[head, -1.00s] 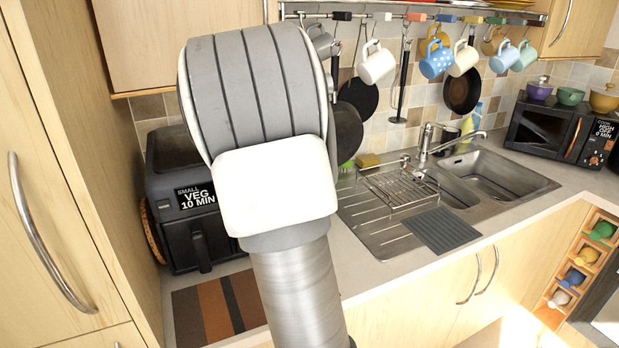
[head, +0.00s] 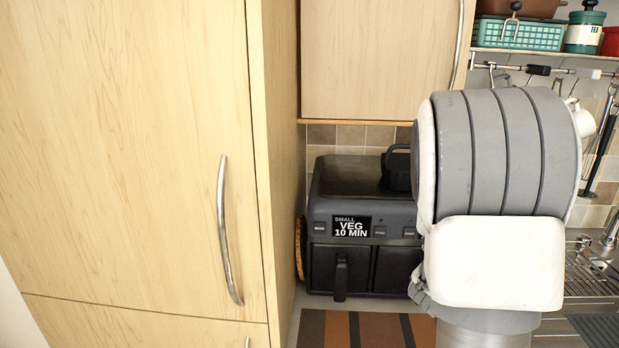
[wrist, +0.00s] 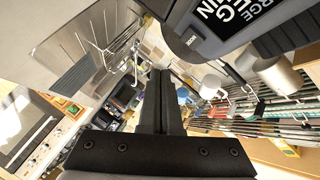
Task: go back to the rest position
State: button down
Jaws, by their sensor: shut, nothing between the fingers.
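My gripper (wrist: 160,100) shows in the wrist view as two black fingers pressed together, with nothing between them. In the head view my own arm stands at the right, in front of the worktop, and hides part of the sink area; the gripper itself does not show there. In the wrist view the fingers point into the open room, with hanging mugs (wrist: 272,72) to their right and the sink drainer (wrist: 70,45) to their upper left.
A tall wooden cupboard (head: 130,130) fills the left. A black air fryer (head: 335,225) stands on the worktop beside my arm, with a striped mat (head: 350,328) before it. A wall cupboard (head: 380,60) hangs above. A rail (head: 540,70) runs at the upper right.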

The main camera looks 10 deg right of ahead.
jog(key=w+a+r+n+t+y, duration=0.1)
jog(key=a+r+n+t+y, duration=0.15)
jog(key=a+n+y, duration=0.7)
jog(key=a+r+n+t+y, duration=0.1)
jog(key=a+r+n+y, duration=0.2)
jog(key=a, duration=1.2)
jog(key=s+a+n+g, duration=0.2)
jog(key=s+a+n, duration=0.2)
jog(key=s, duration=0.5)
jog(key=s+a+n+g+y, duration=0.1)
jog(key=s+a+n+g, duration=0.2)
jog(key=s+a+n, duration=0.2)
jog(key=s+n, duration=0.2)
jog(key=s, duration=0.1)
jog(key=shift+s+a+r, duration=0.2)
jog(key=shift+s+r, duration=0.05)
jog(key=shift+s, duration=0.1)
